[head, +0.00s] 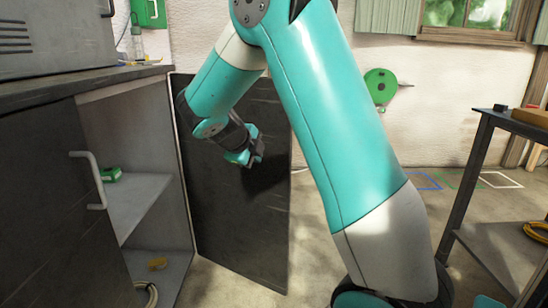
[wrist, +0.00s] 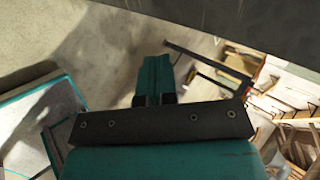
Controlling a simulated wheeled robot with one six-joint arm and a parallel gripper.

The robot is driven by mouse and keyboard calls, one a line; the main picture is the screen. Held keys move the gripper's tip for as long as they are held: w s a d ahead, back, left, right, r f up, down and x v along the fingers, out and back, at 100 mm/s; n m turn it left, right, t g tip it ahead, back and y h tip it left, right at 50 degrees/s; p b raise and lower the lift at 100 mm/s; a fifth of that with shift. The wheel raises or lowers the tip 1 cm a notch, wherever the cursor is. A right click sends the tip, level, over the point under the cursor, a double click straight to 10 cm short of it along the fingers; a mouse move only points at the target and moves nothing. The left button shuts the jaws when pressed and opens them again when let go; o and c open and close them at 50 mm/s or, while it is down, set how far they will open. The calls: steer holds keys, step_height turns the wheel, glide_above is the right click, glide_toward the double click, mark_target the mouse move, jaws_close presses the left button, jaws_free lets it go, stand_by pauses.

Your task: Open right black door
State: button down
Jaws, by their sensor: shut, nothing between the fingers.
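The right black door (head: 240,220) stands wide open in the head view, swung out to the right of the cabinet opening. Its dark, plain face is toward me and no handle shows on it. My gripper (head: 254,160) is in front of this face, near its upper middle, close to it; I cannot tell whether it touches. In the wrist view my gripper (wrist: 154,75) has its fingers together with nothing between them. A dark panel (wrist: 240,18) along the top of that view looks like the door.
The left black door (head: 60,200) is closed, with a pale handle (head: 90,180). The open compartment has a shelf (head: 138,198) with a green item (head: 111,174), and a yellow item (head: 157,264) below. A dark-framed table (head: 478,160) stands at right. Floor beside the door is clear.

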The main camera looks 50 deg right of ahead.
steer(key=b, duration=0.2)
glide_toward(279, 166)
steer(key=shift+m, duration=0.3)
steer(key=x, duration=0.5)
steer(key=shift+s+a+f, duration=0.15)
steer(key=shift+a+f, duration=0.05)
steer(key=shift+f, duration=0.4)
steer(key=shift+w+d, duration=0.25)
steer(key=shift+d, duration=0.5)
